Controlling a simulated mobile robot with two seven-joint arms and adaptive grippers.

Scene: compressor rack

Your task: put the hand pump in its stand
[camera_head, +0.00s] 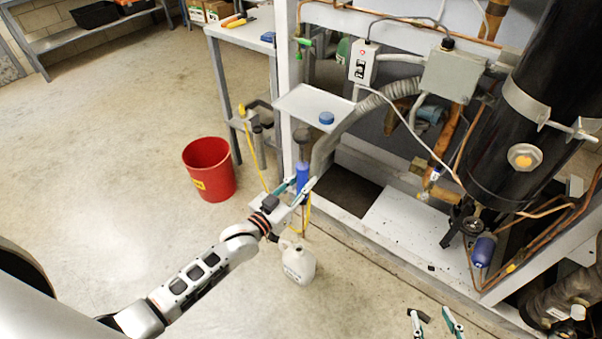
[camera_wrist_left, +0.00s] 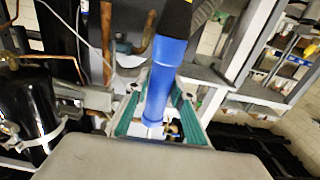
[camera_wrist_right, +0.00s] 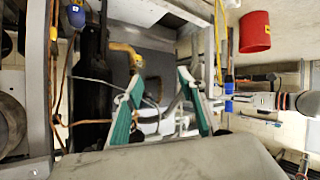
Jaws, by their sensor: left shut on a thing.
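The hand pump (camera_head: 303,172) has a blue barrel and a dark upper part. It looks roughly upright in front of the rack's left post. My left gripper (camera_head: 302,187) is shut on the blue barrel. In the left wrist view the barrel (camera_wrist_left: 165,75) runs between the two teal fingers. The pump also shows in the right wrist view (camera_wrist_right: 229,92). My right gripper (camera_head: 435,318) is open and empty at the bottom edge of the head view, and its fingers are apart in its own wrist view (camera_wrist_right: 160,85). I cannot clearly make out the pump's stand.
A white jug (camera_head: 298,264) stands on the floor below my left gripper. A red bucket (camera_head: 209,170) stands to the left. A small shelf (camera_head: 310,103) carries a blue cap (camera_head: 326,118). A black tank (camera_head: 510,110) and copper pipes fill the right. The left floor is clear.

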